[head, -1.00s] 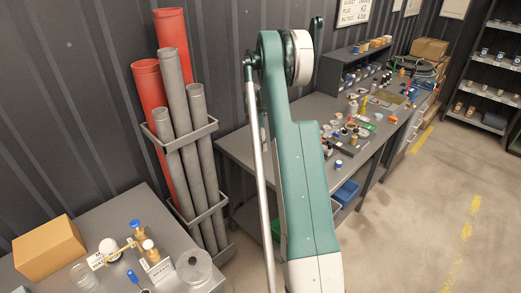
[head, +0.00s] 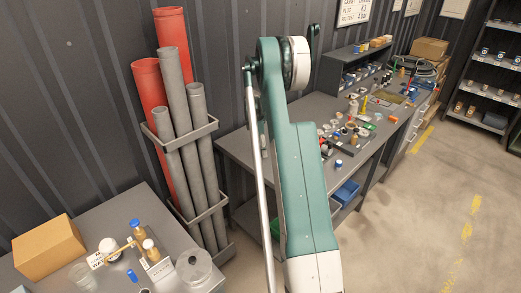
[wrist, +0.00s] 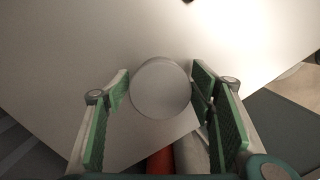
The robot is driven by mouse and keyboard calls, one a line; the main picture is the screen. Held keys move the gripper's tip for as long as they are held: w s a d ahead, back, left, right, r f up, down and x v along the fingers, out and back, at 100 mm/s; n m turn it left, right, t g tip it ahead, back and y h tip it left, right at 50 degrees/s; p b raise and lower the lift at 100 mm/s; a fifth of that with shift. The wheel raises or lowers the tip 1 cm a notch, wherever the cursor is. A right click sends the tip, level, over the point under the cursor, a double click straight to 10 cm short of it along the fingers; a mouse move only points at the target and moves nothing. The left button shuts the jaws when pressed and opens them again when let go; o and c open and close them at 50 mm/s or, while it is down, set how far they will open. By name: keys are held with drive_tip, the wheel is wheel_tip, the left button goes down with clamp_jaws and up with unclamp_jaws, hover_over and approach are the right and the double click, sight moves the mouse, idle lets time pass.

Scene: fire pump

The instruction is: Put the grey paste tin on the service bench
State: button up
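The grey paste tin, seen from above as a plain round grey disc (wrist: 160,88), is between the fingertips of my gripper (wrist: 161,82) in the wrist view. The fingers with green pads are spread on either side of it. A narrow gap shows at the left; the right side is very close, and contact is unclear. A bare pale surface, seemingly a bench top (wrist: 70,45), lies beneath; I cannot tell whether the tin rests on it. In the head view my arm hides the gripper and tin. The long grey bench (head: 236,143) stands behind my arm.
Red and grey pipes (head: 180,120) stand in a rack left of the long bench. Its middle (head: 350,135) is crowded with small parts; its left end looks bare. A nearer table (head: 140,205) holds a cardboard box (head: 48,248), brass fittings and clear jars.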

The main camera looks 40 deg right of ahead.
drive_tip(key=shift+r, duration=0.1)
idle(0.3)
drive_tip(key=r, duration=0.8)
drive_tip(key=w+a+r, duration=0.1)
drive_tip(key=r, duration=0.3)
drive_tip(key=shift+a, duration=0.1)
idle(0.5)
drive_tip(key=shift+r, duration=0.1)
drive_tip(key=s+a+r+m+t, duration=0.1)
drive_tip(key=s+a+r, duration=0.2)
drive_tip(key=a+r, duration=0.6)
drive_tip(key=s+a+r+m+t, duration=0.15)
drive_tip(key=s+a+r, duration=0.3)
drive_tip(key=a, duration=0.85)
drive_tip(key=s+a+r+m+t, duration=0.1)
drive_tip(key=s+a+r+m, duration=0.15)
drive_tip(key=a+r, duration=0.7)
drive_tip(key=s+a+m+t, duration=0.2)
drive_tip(key=s+a, duration=1.1)
drive_tip(key=a, duration=0.3)
drive_tip(key=s+a+f+m+t+y, duration=0.1)
drive_tip(key=s+a+f, duration=0.4)
drive_tip(key=s+a, duration=0.5)
drive_tip(key=s+m+t, duration=0.1)
drive_tip(key=s+m, duration=0.1)
drive_tip(key=s, duration=0.2)
drive_tip(key=shift+s+a, duration=0.15)
